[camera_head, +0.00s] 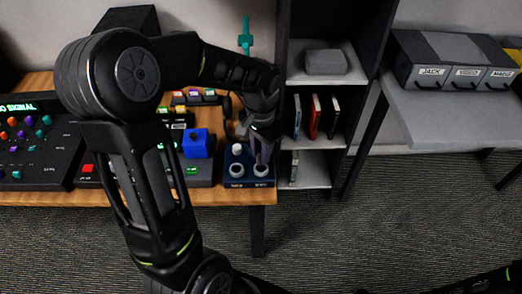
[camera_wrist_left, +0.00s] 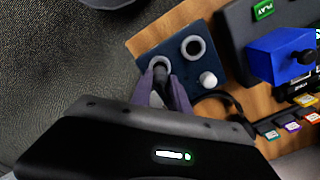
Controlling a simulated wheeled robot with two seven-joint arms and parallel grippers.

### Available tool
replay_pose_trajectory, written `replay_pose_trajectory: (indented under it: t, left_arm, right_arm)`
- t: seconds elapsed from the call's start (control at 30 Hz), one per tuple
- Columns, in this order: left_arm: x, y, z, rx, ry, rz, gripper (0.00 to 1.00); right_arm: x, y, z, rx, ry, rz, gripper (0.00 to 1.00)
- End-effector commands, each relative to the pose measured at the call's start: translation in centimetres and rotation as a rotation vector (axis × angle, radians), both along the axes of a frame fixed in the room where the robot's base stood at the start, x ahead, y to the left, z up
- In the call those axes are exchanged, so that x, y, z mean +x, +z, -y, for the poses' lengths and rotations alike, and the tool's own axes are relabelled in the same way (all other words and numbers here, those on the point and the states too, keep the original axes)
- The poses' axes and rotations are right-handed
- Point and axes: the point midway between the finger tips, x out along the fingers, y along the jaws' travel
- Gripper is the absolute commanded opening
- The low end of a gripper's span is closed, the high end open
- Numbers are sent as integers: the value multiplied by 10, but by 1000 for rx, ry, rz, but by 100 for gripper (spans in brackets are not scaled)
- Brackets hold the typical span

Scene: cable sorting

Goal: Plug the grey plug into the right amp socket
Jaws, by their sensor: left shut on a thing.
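The dark blue amp box (camera_head: 236,153) sits at the right end of the wooden desk and also shows in the left wrist view (camera_wrist_left: 222,72). It has two pale ringed sockets, the left one (camera_head: 236,170) and the right one (camera_head: 261,171). My left gripper (camera_wrist_left: 161,88) points down over the right socket (camera_wrist_left: 160,62). It is shut on the grey plug (camera_wrist_left: 161,76), which is mostly hidden between the fingers. The plug lines up with the right socket's ring; I cannot tell how deep it sits. The left socket (camera_wrist_left: 193,46) looks empty. My right gripper is out of view.
A white knob (camera_wrist_left: 208,80) stands on the amp box beside the sockets. A blue block-shaped device (camera_head: 197,143) is left of it. A dark shelf unit (camera_head: 318,88) stands close on the right. A dark cable (camera_wrist_left: 236,102) curves beside the box.

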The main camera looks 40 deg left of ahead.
Motion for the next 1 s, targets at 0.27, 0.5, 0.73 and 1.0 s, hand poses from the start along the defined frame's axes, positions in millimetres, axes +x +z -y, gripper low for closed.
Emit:
replay_pose_trajectory:
  t: [0.27, 0.5, 0.73, 1.0]
  left_arm:
    - [0, 0, 0, 0, 0, 0, 0]
    - [0, -4, 0, 0, 0, 0, 0]
    - [0, -4, 0, 0, 0, 0, 0]
    - [0, -5, 0, 0, 0, 0, 0]
  right_arm:
    - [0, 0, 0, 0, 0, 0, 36]
    - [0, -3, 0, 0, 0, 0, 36]
    - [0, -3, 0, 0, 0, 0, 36]
    - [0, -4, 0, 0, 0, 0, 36]
